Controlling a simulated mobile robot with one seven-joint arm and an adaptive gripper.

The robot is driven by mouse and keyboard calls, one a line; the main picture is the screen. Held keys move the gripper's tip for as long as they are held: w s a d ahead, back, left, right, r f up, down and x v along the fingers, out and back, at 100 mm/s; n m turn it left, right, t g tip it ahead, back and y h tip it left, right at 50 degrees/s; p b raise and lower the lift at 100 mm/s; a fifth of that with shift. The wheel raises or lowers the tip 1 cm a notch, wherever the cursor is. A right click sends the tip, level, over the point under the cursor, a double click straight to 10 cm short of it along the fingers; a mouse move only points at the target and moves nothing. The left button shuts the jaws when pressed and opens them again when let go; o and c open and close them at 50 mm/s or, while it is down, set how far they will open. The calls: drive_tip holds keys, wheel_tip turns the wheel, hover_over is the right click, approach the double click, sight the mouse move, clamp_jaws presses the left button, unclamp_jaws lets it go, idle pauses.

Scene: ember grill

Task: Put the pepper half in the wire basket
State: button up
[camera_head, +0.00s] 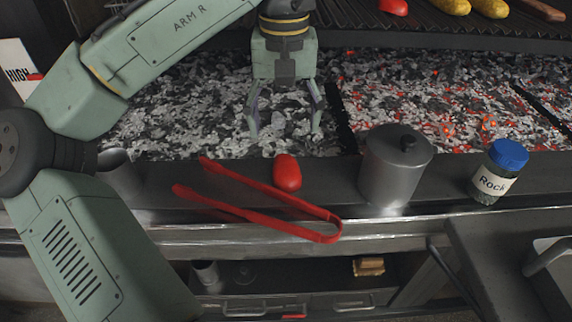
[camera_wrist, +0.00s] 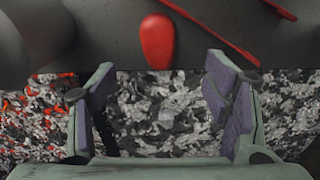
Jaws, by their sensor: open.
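A red pepper half (camera_head: 287,172) lies on the dark front ledge, close to the red tongs. It also shows in the wrist view (camera_wrist: 158,42), beyond my fingertips and roughly centred between them. My gripper (camera_head: 283,132) points down over the ash and coals, just behind the pepper half. Its fingers are spread wide and empty, as the wrist view also shows (camera_wrist: 160,92). I see no wire basket in either view.
Red tongs (camera_head: 262,208) lie left of and in front of the pepper half. A lidded metal pot (camera_head: 393,170) and a blue-capped jar (camera_head: 497,172) stand to the right. Glowing coals (camera_head: 450,110) lie behind. A grate (camera_head: 345,15) holds another red piece (camera_head: 393,6) and yellow pieces (camera_head: 452,6).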

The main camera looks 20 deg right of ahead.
hover_over(287, 165)
drive_tip(key=f, duration=0.5)
drive_tip(key=shift+s+a+f, duration=0.2)
drive_tip(key=shift+a, duration=0.05)
drive_tip(key=shift+w+d+f, duration=0.1)
drive_tip(key=shift+f, duration=1.3)
drive_tip(key=shift+w+d+f, duration=0.1)
drive_tip(key=shift+f, duration=1.25)
drive_tip(key=c, duration=1.3)
